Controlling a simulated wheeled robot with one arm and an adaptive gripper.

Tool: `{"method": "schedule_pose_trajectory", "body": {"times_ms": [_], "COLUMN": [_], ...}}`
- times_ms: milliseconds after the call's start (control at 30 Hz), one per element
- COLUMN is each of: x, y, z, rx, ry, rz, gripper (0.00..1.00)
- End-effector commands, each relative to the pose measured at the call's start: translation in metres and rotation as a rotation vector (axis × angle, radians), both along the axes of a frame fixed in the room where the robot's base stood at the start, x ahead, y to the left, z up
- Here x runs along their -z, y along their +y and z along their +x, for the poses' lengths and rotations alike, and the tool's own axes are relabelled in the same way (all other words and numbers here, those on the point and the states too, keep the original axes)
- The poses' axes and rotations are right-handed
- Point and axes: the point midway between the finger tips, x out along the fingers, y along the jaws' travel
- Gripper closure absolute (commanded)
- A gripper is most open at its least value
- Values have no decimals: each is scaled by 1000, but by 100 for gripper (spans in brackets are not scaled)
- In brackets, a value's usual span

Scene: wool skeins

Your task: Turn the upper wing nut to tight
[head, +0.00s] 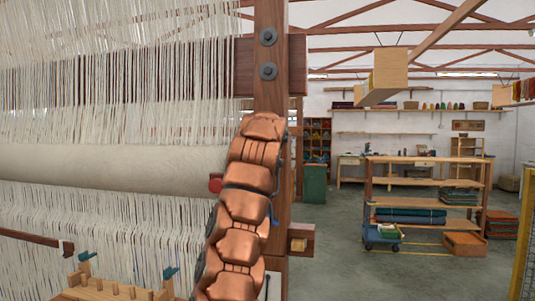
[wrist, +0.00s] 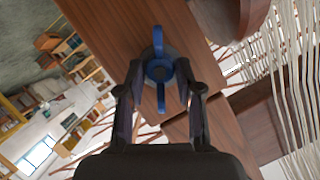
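In the wrist view a blue wing nut (wrist: 159,70) sits on a round grey washer on a brown wooden post (wrist: 115,45). Its two wings run roughly up and down in the picture. My gripper (wrist: 159,78) is open, with one finger on each side of the nut. Gaps seem to show between the fingers and the hub, but I cannot tell whether either finger touches it. In the head view my copper arm covers part of the loom's post (head: 269,95), and neither the nut nor my gripper shows there.
The loom's pale warp threads (head: 110,80) and cloth roll (head: 100,165) stand left of the post. Two dark bolts (head: 268,71) sit high on the post. A shelf rack (head: 425,184) and a blue trolley (head: 380,235) stand at right, with open floor before them.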

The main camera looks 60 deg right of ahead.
Motion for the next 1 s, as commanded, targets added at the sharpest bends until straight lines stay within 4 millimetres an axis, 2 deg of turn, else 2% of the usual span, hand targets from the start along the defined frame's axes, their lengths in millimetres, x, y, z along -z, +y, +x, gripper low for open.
{"method": "schedule_pose_trajectory", "body": {"times_ms": [33,200,633,1000], "x": [0,0,-3,-14], "y": [0,0,4,32], "z": [0,0,-3,-20], "rx": [0,0,1,0], "ry": [0,0,0,-1], "rz": [0,0,-2,-2], "gripper": [57,42,42,42]}}
